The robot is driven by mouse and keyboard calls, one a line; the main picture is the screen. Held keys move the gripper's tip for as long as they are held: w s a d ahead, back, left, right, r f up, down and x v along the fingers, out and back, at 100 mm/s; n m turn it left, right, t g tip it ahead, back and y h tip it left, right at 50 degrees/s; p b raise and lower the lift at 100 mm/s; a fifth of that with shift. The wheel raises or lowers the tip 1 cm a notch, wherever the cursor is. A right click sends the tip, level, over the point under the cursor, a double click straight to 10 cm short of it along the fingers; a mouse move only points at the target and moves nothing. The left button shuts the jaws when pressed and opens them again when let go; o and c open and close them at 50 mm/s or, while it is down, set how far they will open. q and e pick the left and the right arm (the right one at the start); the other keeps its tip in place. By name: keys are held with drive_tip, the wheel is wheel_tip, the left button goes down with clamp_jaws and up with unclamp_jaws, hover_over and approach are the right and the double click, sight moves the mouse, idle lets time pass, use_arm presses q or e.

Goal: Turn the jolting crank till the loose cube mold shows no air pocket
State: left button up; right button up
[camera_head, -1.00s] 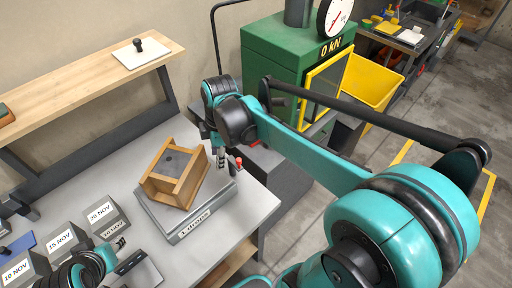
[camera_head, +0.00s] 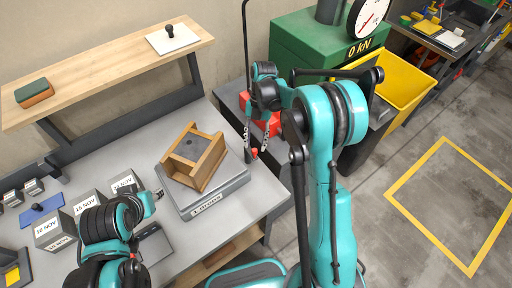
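The wooden cube mold (camera_head: 211,175), filled with grey concrete, sits turned at an angle on the grey jolting table (camera_head: 187,212). I cannot tell whether its small top face shows an air pocket. The table's front label reads about "1 drops". The crank, with a red knob (camera_head: 254,153), stands at the table's right back corner. My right gripper (camera_head: 256,149) points down over the crank, its two fingers apart on either side of the knob. My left gripper (camera_head: 156,197) is at the lower left, over the bench near the dated cubes; its fingers are not clear.
Dated grey cubes (camera_head: 127,184) stand on the bench left of the jolting table. A wooden shelf (camera_head: 100,75) runs behind, with a white float plate (camera_head: 172,39) on it. The green press (camera_head: 305,42) reads 0 kN. A yellow bin (camera_head: 405,85) is to the right.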

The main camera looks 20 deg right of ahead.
sight(251, 156)
drive_tip(key=shift+x, duration=1.25)
clamp_jaws()
drive_tip(key=shift+a+m, duration=0.1)
drive_tip(key=shift+m, duration=0.2)
